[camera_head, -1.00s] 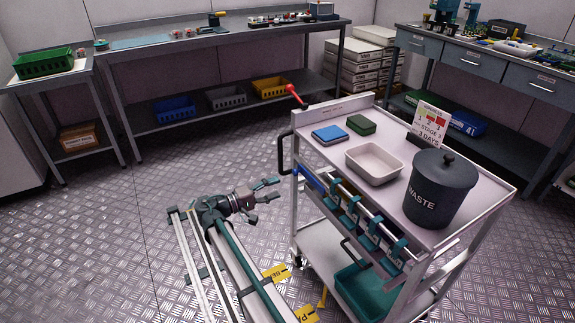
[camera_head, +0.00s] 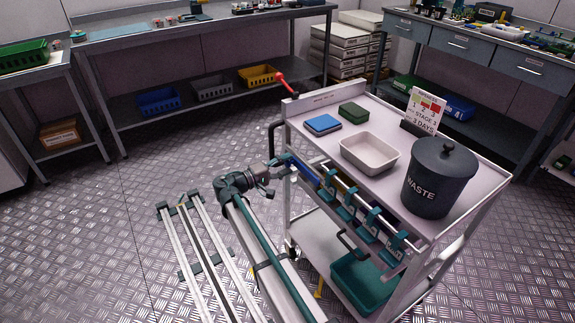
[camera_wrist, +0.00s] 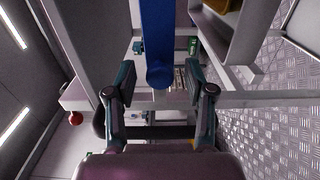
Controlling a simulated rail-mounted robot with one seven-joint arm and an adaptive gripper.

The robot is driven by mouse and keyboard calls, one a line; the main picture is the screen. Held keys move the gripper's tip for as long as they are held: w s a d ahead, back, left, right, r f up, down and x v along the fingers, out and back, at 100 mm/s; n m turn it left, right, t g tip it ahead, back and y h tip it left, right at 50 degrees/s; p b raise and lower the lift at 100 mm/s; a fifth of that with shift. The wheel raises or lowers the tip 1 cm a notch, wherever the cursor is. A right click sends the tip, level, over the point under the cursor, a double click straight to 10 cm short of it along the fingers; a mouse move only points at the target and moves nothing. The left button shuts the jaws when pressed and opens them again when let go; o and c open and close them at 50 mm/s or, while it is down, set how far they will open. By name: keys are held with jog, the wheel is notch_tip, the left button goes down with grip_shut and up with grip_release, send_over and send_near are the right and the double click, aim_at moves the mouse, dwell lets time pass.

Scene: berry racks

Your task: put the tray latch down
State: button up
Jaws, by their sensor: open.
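A red-knobbed lever (camera_head: 287,82), apparently the tray latch, stands tilted up at the far left corner of the trolley top. Its red ball also shows at the left in the wrist view (camera_wrist: 76,118). My gripper (camera_head: 280,176) is at the trolley's left side, below the top and lower than the red lever. In the wrist view its fingers (camera_wrist: 161,82) are apart, with a blue rounded handle (camera_wrist: 159,45) showing between and beyond them. I cannot tell whether they touch it. The lever is clear of the fingers.
A dark push handle (camera_head: 272,140) is close to my gripper. Open floor lies left.

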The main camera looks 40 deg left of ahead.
jog(key=shift+w+d, duration=0.15)
jog(key=shift+w, duration=0.4)
grip_shut()
